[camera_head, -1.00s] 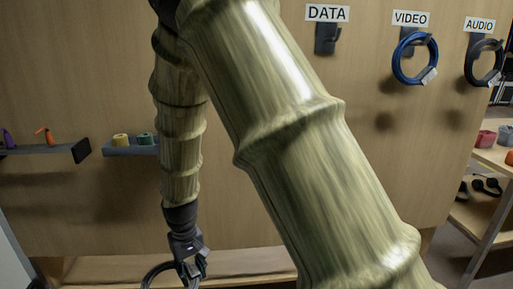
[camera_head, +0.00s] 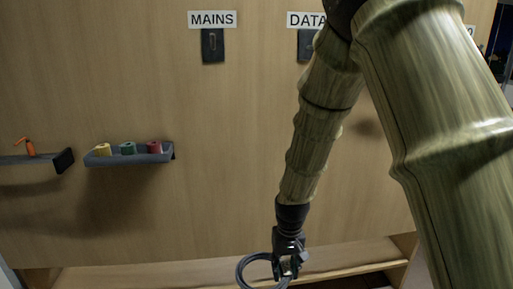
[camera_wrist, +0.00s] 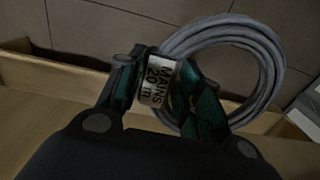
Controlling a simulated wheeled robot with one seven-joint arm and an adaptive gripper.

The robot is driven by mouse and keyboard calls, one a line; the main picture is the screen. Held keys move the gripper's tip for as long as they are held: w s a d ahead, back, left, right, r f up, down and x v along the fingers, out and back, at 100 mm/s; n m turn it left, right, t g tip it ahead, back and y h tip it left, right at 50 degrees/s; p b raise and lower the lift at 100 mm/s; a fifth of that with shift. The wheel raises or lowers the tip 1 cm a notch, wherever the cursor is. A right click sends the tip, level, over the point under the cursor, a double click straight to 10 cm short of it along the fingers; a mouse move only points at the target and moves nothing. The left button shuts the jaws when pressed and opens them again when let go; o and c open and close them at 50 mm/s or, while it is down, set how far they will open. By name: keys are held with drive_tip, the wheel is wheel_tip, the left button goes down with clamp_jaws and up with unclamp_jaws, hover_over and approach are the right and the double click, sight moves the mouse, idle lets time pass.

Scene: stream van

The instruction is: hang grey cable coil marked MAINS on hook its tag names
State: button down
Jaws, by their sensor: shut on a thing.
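The grey cable coil (camera_head: 247,268) hangs from my gripper (camera_head: 287,268), low in front of the wall and near the bench ledge. In the wrist view the coil (camera_wrist: 273,62) shows as a ring of several turns, with a white tag (camera_wrist: 158,82) reading "MAINS 20 m". My gripper (camera_wrist: 165,95) is shut on the coil at the tag. The MAINS hook (camera_head: 212,46) is a dark plate on the wall under the MAINS label (camera_head: 212,19). It is bare, above and to the left of my gripper.
The DATA hook (camera_head: 307,45) is right of the MAINS hook, partly behind my arm. The wall below the MAINS hook is clear.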

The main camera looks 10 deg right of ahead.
drive_tip(key=w+a+r+m+t+y+p, duration=0.1)
drive_tip(key=w+a+r+m+t+p, duration=0.15)
drive_tip(key=a+r+p, duration=0.35)
drive_tip(key=w+a+r+m+t+y+p, duration=0.1)
drive_tip(key=w+r+m+t+y+p, duration=0.2)
drive_tip(key=r, duration=0.6)
drive_tip(key=w+a+r+m+t+p, duration=0.1)
drive_tip(key=a+r+t+p, duration=0.25)
drive_tip(key=r+p, duration=0.3)
drive_tip(key=s+a+r+m+t+h+p, duration=0.1)
drive_tip(key=r+m+t+p, duration=0.2)
drive_tip(key=r, duration=0.7)
drive_tip(key=s+a+r+m+t+h+p, duration=0.1)
drive_tip(key=s+r+t+h+p, duration=0.15)
drive_tip(key=r+p, duration=0.55)
drive_tip(key=s+a+r+m+t+h+p, duration=0.1)
drive_tip(key=r+m+t+p, duration=0.15)
drive_tip(key=r, duration=0.95)
drive_tip(key=shift+n+t, duration=0.4)
drive_tip(key=shift+n, duration=0.1)
drive_tip(key=shift+w+d+f+p, duration=0.15)
drive_tip(key=shift+w+f, duration=0.3)
drive_tip(key=shift+w, duration=2.25)
drive_tip(key=shift+w+a+f+p, duration=0.1)
drive_tip(key=shift+w+f+p, duration=0.25)
drive_tip(key=shift+w, duration=2.4)
drive_tip(key=shift+w+d+f+p, duration=0.1)
drive_tip(key=shift+w+f, duration=0.4)
drive_tip(key=shift+w, duration=2.2)
